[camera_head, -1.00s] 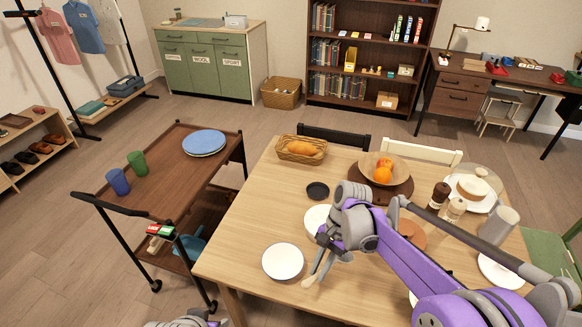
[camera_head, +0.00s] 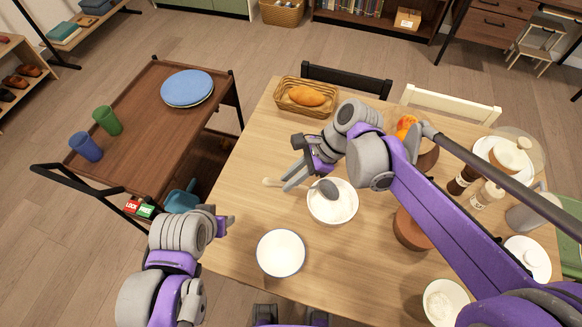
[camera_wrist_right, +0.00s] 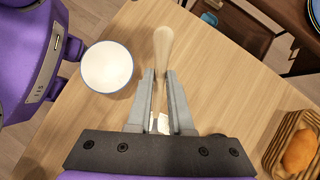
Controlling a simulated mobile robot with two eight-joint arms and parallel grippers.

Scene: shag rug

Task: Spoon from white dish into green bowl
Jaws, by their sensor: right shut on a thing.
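My right gripper (camera_head: 289,182) is shut on a spoon with a pale wooden handle (camera_head: 271,182) and what looks like a grey head (camera_head: 328,188). The handle points left; the head is over the white dish (camera_head: 345,213), and I cannot tell whether they touch. In the right wrist view the handle (camera_wrist_right: 163,45) sticks out between the fingers; its other end is hidden. A white bowl with a blue rim (camera_head: 281,252) stands nearer, and shows in the wrist view (camera_wrist_right: 107,67).
A bread basket (camera_head: 305,97) and a fruit bowl (camera_head: 427,155) stand at the back of the table. Shakers (camera_head: 487,196) and another white bowl (camera_head: 445,302) are at right. A brown trolley (camera_head: 150,130) stands left. The table's left front is mostly clear.

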